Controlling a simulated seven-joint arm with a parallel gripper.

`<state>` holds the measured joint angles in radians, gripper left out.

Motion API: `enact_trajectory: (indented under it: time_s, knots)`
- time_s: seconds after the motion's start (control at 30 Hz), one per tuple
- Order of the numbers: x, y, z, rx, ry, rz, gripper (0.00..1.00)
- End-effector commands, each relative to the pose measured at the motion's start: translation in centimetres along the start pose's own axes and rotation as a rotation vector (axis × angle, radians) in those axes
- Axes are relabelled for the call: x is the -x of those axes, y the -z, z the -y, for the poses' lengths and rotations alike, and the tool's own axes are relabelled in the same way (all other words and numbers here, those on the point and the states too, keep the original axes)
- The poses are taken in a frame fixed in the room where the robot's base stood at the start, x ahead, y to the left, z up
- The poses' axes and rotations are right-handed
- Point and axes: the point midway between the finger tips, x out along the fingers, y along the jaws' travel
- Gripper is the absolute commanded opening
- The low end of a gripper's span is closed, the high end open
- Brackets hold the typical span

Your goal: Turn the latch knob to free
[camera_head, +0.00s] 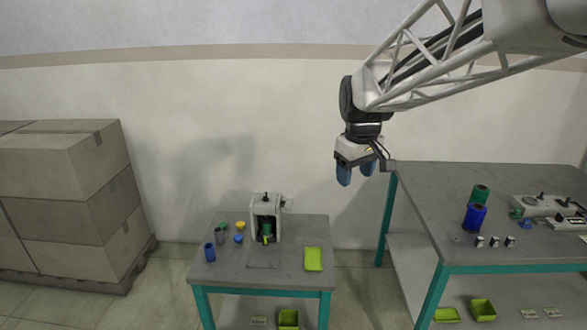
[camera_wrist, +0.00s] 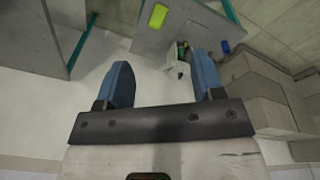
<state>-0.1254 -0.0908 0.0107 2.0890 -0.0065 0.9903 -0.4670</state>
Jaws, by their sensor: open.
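A small white-grey winding machine (camera_head: 257,206) stands on the small table at the back centre, with a green spool (camera_head: 264,228) inside its frame. A small dark knob (camera_head: 265,196) sits on its top and a yellow part shows low at its front; I cannot tell which of these is the latch knob, nor how it is turned. The machine (camera_wrist: 177,70) also shows beyond my fingers in the wrist view. My gripper (camera_head: 355,176) hangs open and empty in the air, up and right of the machine, well apart from it. Its blue fingers are spread wide.
The small table (camera_head: 225,272) also holds a green tray (camera_head: 313,259), blue spools (camera_head: 209,252) and small coloured pieces. At right, a larger table (camera_head: 420,205) carries a blue spool (camera_head: 474,217), a green spool and a grey device. Cardboard boxes (camera_head: 60,180) stand at left.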

Motion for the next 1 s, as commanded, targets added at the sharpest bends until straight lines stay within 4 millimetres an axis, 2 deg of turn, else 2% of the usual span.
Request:
enact_trajectory:
  time_s: [0.1, 0.53, 1.0]
  knots:
    - [-0.8, 2.9, -0.6, 0.052, 0.006, 0.007, 0.62]
    - [-4.0, 12.6, -2.0, 0.240, 0.026, 0.027, 0.62]
    - [-9.4, 22.9, -2.4, 0.444, 0.051, 0.046, 0.62]
